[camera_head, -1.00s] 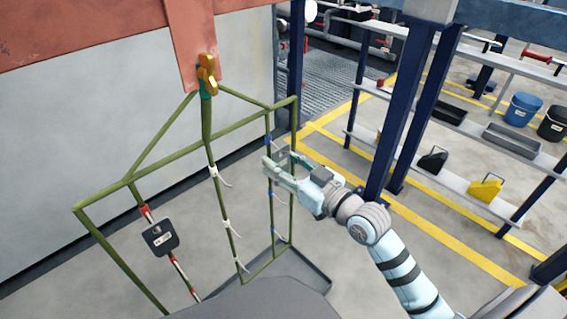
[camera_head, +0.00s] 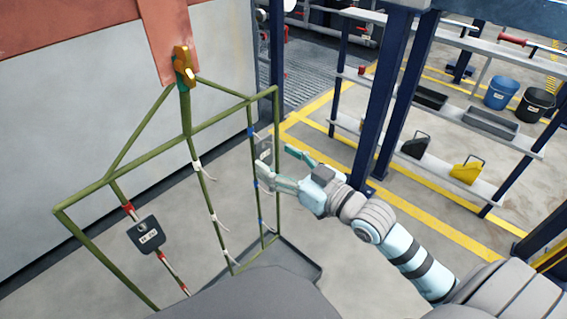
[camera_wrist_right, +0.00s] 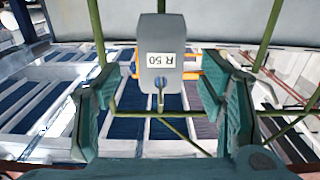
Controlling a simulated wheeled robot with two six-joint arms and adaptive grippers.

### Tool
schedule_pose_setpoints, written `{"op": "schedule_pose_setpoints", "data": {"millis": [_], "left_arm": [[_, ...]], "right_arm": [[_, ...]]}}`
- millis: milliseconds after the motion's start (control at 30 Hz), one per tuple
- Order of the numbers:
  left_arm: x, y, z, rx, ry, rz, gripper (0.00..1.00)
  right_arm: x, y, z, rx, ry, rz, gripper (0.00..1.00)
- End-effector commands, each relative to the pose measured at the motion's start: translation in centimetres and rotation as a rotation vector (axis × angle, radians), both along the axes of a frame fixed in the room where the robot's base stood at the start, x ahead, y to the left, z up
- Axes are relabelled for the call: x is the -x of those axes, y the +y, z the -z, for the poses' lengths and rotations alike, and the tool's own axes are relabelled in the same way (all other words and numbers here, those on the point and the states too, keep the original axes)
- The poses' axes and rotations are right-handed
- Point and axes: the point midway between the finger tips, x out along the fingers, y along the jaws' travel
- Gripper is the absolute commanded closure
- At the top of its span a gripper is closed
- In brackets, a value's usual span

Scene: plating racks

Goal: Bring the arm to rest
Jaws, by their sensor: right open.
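My right gripper (camera_head: 277,163) is open beside the right upright of the green wire rack (camera_head: 150,149). In the right wrist view, its two teal fingers (camera_wrist_right: 158,105) stand wide apart. A grey tag marked "R 50" (camera_wrist_right: 160,70) shows between and beyond them, with a gap on both sides. In the head view, that grey tag (camera_head: 265,148) is small and partly hidden by the rack and fingers. My left gripper is not in view.
A dark tag (camera_head: 146,234) hangs on the rack's left rod. A yellow-green hook (camera_head: 184,66) holds the rack under a red beam (camera_head: 165,40). A dark blue post (camera_head: 385,110) and a shelf (camera_head: 440,170) with bins stand right of my arm. A grey tray (camera_head: 292,262) lies below.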

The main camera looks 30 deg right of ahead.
Motion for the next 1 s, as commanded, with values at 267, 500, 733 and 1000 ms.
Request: {"op": "schedule_pose_setpoints", "data": {"millis": [267,500,733,1000], "left_arm": [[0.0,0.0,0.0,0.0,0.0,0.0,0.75],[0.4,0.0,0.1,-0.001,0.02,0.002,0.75],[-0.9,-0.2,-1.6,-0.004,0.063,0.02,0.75],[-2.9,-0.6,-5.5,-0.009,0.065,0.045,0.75]], "right_arm": [[3.3,-1.0,-0.1,0.003,-0.002,-0.005,0.36],[3.3,-1.4,0.4,0.054,0.003,0.008,0.36],[2.8,-8.8,13.0,0.323,0.308,0.227,0.36],[14.5,-11.0,34.8,0.416,0.943,0.35,0.36]]}}
